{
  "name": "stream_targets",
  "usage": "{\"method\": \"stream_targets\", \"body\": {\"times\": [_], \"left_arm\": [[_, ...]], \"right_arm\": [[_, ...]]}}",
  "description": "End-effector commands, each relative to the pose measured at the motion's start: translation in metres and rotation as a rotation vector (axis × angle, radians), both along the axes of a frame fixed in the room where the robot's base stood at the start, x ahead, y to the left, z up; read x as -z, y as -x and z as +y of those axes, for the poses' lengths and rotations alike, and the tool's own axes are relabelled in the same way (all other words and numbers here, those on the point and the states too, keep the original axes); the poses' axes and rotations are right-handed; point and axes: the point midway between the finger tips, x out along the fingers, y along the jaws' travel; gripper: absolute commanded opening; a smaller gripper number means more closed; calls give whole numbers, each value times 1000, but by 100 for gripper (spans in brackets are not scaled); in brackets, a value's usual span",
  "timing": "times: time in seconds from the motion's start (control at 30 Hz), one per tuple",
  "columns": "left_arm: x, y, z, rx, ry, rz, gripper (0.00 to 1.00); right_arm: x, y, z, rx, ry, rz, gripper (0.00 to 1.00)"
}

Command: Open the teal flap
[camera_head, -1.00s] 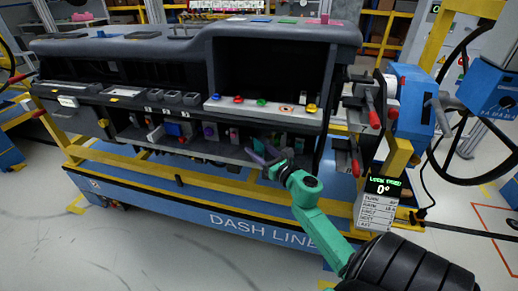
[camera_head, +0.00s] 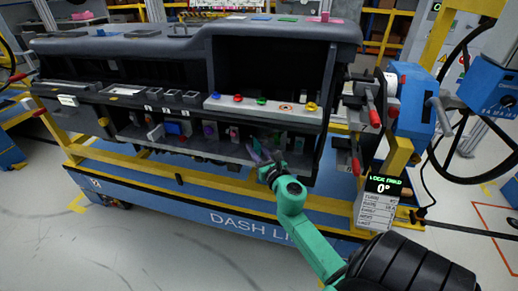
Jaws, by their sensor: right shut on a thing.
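The dashboard module (camera_head: 200,40) has a lower shelf with a row of small coloured parts. The teal flap (camera_head: 275,141) seems to be the small dark teal piece near the right part of this shelf, partly hidden by my fingers. My right gripper (camera_head: 259,153), at the end of a green arm link, reaches into the shelf from the lower right. Its jaws are shut on the flap; the contact itself is small and hard to make out. My left gripper is not in view.
A ledge with several coloured buttons (camera_head: 262,103) runs just above the shelf. A blue and yellow cart marked "DASH LINE" (camera_head: 225,220) carries the module. Red-tipped levers and a blue box (camera_head: 412,100) stand at the right. A sign (camera_head: 383,190) reads 0°.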

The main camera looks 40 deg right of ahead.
Motion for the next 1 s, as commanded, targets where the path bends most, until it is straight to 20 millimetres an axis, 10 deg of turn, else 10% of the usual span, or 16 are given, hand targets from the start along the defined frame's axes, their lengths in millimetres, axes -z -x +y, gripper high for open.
{"method": "stream_targets", "body": {"times": [1.0], "left_arm": [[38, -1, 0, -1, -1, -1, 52]], "right_arm": [[3, -40, 29, 906, -1, -3, 0]]}}
